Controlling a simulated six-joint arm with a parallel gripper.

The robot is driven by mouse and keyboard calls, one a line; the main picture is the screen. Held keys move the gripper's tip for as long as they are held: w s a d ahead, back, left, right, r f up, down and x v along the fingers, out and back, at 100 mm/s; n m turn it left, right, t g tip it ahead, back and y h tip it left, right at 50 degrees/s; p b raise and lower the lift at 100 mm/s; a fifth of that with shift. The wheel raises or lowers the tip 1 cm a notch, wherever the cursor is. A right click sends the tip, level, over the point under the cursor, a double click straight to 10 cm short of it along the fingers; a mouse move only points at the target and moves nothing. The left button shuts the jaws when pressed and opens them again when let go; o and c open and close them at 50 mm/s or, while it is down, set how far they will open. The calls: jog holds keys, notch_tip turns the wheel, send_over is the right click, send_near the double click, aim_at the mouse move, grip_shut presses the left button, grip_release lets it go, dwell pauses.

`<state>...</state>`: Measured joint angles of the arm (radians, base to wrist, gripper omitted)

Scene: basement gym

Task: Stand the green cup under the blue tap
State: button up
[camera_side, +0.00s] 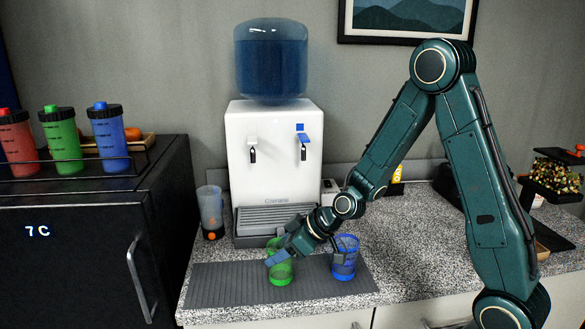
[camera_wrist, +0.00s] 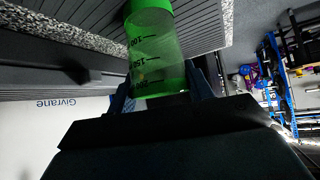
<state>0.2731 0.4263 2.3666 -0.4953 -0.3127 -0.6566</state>
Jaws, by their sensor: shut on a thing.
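The green cup (camera_side: 281,272) is see-through with dark measuring marks and stands upright at the grey ribbed mat, in front of the dispenser. My gripper (camera_side: 279,254) is shut on its upper part, and one finger hides some of it. In the wrist view the green cup (camera_wrist: 152,45) sits between the fingers of my gripper (camera_wrist: 160,88). I cannot tell whether its base touches the mat. The blue tap (camera_side: 302,143) is the right one on the white water dispenser (camera_side: 273,175). Below the taps is a grey drip tray (camera_side: 262,238), just behind the cup.
A blue cup (camera_side: 344,262) stands on the ribbed mat (camera_side: 225,284), right of the green cup and close to my gripper. A clear cup (camera_side: 210,212) with orange at its bottom stands left of the dispenser. The mat's left part is clear.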

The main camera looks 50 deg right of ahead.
jog(key=shift+r, duration=0.15)
notch_tip(320, 180, up, 20)
dwell(0.8)
jog(key=shift+d+f, duration=0.1)
jog(key=shift+f, duration=0.1)
dwell(0.3)
jog(key=s+d+f, duration=0.3)
jog(key=d, duration=0.6)
jog(key=s+d+f, duration=0.3)
jog(key=d, duration=0.5)
jog(key=s+d+f, duration=0.3)
jog(key=d+f, duration=0.1)
jog(key=d, duration=0.5)
jog(key=w+a, duration=0.2)
jog(key=w, duration=0.3)
jog(key=w+a, duration=0.2)
jog(key=w, duration=0.3)
jog(key=w+a, duration=0.2)
jog(key=w, duration=0.3)
jog(key=shift+w+a+r, duration=0.15)
jog(key=shift+w+r, duration=0.1)
jog(key=shift+w, duration=0.05)
